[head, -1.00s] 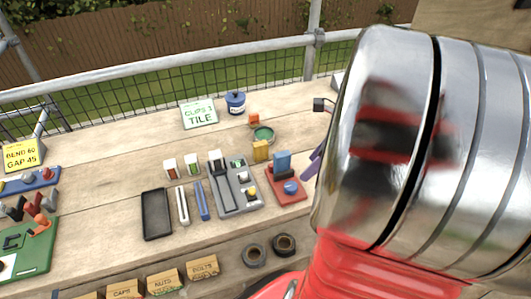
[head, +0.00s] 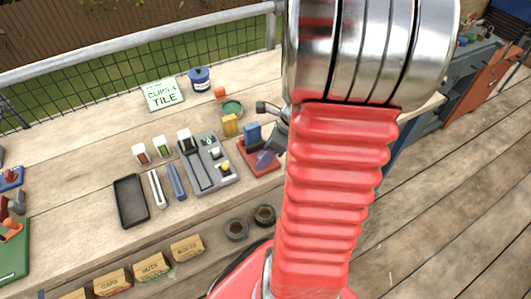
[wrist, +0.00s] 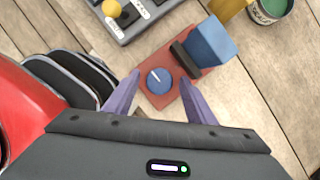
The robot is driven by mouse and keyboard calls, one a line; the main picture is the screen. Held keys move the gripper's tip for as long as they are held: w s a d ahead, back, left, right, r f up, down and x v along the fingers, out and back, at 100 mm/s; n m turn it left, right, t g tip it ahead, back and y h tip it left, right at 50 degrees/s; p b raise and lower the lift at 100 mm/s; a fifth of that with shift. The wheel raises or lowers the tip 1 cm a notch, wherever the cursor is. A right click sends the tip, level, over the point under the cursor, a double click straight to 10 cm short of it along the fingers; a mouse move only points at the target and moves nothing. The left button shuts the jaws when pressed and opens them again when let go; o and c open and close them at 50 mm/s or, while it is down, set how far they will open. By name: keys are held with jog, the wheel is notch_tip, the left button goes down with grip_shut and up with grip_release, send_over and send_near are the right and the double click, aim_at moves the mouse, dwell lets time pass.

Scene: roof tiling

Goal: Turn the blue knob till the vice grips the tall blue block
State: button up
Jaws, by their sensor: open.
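The blue knob (wrist: 159,81) is round with a white pointer line and sits on the red vice base (wrist: 158,101) in the wrist view. The tall blue block (wrist: 210,43) stands beside a dark vice jaw (wrist: 186,58) on the same base; I cannot tell whether they touch. In the head view the block (head: 252,133) stands upright on the red base (head: 262,167). My gripper (wrist: 161,84) is open, its purple fingers apart on either side of the knob in the picture. In the head view my gripper (head: 269,158) hides the knob. I cannot tell its height above the knob.
A grey switch panel (head: 225,180) lies left of the vice. A yellow block (head: 230,125) and a green tin (head: 232,108) stand behind it. Two dark rings (head: 250,222) and labelled boxes (head: 150,266) are at the bench front. Bare wood shows left of the black tray (head: 131,201).

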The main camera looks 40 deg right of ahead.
jog(key=c, duration=1)
jog(key=shift+m+h, duration=0.5)
jog(key=shift+m, duration=0.6)
jog(key=o, duration=1)
